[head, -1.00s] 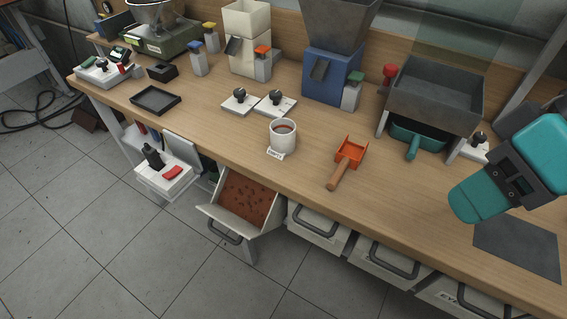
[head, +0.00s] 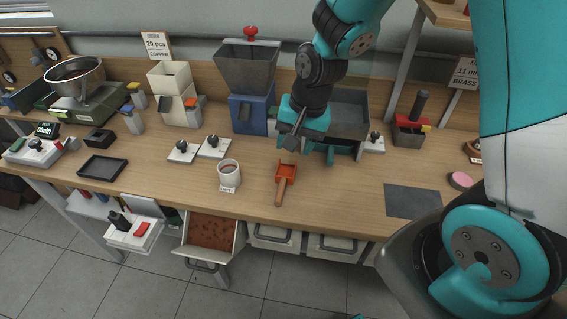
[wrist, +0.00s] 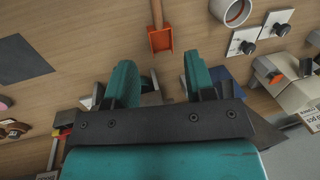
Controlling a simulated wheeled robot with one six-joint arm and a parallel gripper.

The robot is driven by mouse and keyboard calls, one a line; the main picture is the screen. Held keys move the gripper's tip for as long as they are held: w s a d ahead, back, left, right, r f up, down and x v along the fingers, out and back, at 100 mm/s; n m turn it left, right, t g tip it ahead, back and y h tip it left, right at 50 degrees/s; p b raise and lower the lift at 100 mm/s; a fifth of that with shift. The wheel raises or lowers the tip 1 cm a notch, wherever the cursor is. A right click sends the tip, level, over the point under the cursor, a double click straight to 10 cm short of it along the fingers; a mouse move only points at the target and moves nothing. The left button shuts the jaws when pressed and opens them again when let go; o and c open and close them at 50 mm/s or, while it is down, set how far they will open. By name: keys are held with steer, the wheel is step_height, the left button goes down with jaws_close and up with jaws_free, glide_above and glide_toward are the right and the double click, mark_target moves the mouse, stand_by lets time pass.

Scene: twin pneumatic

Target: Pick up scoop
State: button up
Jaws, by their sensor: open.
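The orange scoop (head: 285,173) with a wooden handle lies on the workbench (head: 350,190), its handle pointing to the front edge. It also shows in the wrist view (wrist: 160,39) at the top, just beyond the fingertips, with the handle running out of the picture. My gripper (head: 311,146) is above the bench, behind and a little right of the scoop. In the wrist view my gripper (wrist: 158,66) has its two teal fingers spread wide with nothing between them. It does not touch the scoop.
A white cup (head: 229,175) stands left of the scoop. White knob plates (head: 212,148) and a blue hopper (head: 247,110) are behind it. A grey bin (head: 350,112) stands close behind my gripper. A dark mat (head: 412,201) lies right. An open drawer of reddish pieces (head: 211,232) juts out below.

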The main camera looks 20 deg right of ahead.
steer(key=m+p, duration=0.1)
steer(key=p, duration=0.2)
glide_above(282, 186)
steer(key=s, duration=0.1)
steer(key=f, duration=1.2)
steer(key=shift+s+d+f, duration=0.1)
steer(key=shift+d+f, duration=0.1)
steer(key=shift+d, duration=0.1)
steer(key=shift+w+d+p+x, duration=0.1)
steer(key=shift+p+x, duration=0.5)
steer(key=shift+x, duration=0.75)
steer(key=shift+w+d+p+x, duration=0.15)
steer(key=shift+p+x, duration=0.4)
steer(key=shift+x, duration=0.85)
jaws_close()
